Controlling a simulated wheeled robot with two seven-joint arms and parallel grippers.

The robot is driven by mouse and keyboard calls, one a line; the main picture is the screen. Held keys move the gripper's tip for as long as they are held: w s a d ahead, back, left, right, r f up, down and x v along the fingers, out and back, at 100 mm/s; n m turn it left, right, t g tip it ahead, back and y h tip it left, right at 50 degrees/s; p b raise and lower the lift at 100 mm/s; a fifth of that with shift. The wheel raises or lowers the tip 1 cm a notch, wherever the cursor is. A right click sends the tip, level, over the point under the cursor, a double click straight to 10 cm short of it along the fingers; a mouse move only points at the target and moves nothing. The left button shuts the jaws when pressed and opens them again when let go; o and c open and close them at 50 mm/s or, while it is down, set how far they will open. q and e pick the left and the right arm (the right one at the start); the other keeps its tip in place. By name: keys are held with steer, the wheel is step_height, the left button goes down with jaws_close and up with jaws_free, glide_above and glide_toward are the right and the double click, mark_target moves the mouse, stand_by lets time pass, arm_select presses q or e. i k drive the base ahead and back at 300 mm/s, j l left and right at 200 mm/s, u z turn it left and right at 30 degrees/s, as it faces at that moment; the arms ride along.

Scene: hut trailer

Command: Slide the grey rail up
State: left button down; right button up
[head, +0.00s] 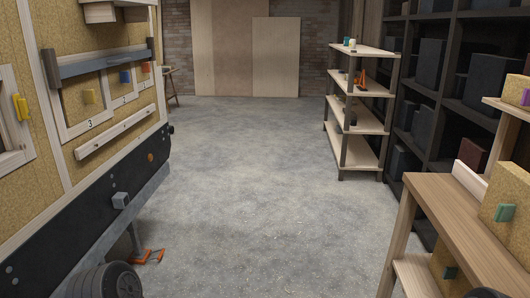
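The grey rail (105,63) is a long bar on the trailer's side wall at the upper left. It runs across the upper part of a pale wooden frame (74,131) with several openings, where the numbers 3 and 2 can be read. Neither of my grippers can be made out in the head view.
A pale wooden strip (116,132) is fixed below the openings. A wheel (101,283) and an orange item (149,257) are low at the left. A wooden bench (455,215) and shelf unit (356,150) stand at the right. The concrete floor (260,190) between is clear.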

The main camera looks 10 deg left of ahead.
mark_target(71, 71)
steer(key=i, duration=1.2)
steer(key=i+l+u, duration=0.1)
steer(key=i, duration=1.1)
steer(key=i+l+u, duration=0.15)
steer(key=i+u, duration=0.3)
steer(key=i+l+u, duration=0.4)
steer(key=i, duration=0.2)
steer(key=i+l+u, duration=0.85)
steer(key=l, duration=0.25)
